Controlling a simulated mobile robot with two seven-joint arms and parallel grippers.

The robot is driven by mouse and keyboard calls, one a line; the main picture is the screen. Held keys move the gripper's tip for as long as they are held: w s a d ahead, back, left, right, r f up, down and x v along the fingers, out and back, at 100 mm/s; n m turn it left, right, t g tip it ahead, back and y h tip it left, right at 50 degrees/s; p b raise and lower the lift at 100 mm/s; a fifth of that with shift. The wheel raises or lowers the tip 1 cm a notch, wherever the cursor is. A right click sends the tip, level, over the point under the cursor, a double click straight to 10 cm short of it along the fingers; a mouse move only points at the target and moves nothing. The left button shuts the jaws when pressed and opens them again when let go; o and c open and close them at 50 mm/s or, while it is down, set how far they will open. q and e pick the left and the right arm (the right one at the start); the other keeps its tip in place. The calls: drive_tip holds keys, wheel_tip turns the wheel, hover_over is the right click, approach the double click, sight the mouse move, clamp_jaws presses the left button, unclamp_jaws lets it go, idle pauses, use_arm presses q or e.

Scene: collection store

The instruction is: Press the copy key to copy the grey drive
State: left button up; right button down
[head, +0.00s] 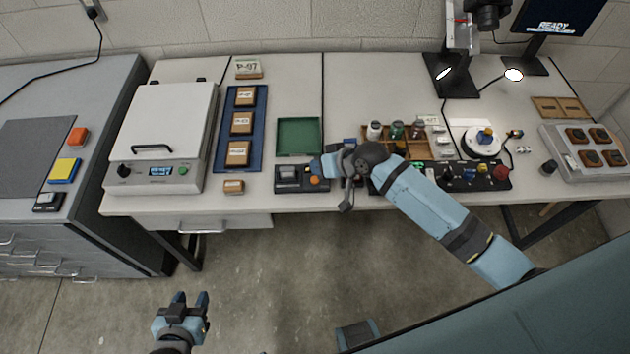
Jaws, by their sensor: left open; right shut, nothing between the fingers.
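A small dark dock (302,187) sits at the front edge of the bench, left of centre. A grey block, seemingly the grey drive (289,172), stands in its left part. An orange key (314,181), seemingly the copy key, is on its right part. My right gripper (317,167) is shut and empty, its tips just above and behind the orange key. I cannot tell whether they touch the dock. My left gripper (188,299) is open and empty, low in front of the bench, over the floor.
A green tray (299,136) lies behind the dock. A blue tray (240,137) with labelled wooden blocks and a white lidded machine (165,130) stand to the left. My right forearm covers part of a black control panel (488,177) and the bench front.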

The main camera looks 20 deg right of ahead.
drive_tip(key=shift+g, duration=0.5)
drive_tip(key=w, duration=0.1)
drive_tip(key=w+r, duration=0.2)
drive_tip(key=shift+w+d+r, duration=0.1)
drive_tip(key=shift+w+d, duration=0.15)
drive_tip(key=shift+d, duration=0.05)
drive_tip(key=b, duration=0.8)
hover_over(315, 180)
drive_tip(key=f, duration=0.6)
drive_tip(key=shift+w+d+f, duration=0.2)
drive_tip(key=shift+d+f, duration=0.05)
drive_tip(key=shift+d, duration=0.05)
drive_tip(key=shift+f, duration=1.1)
drive_tip(key=shift+f, duration=0.2)
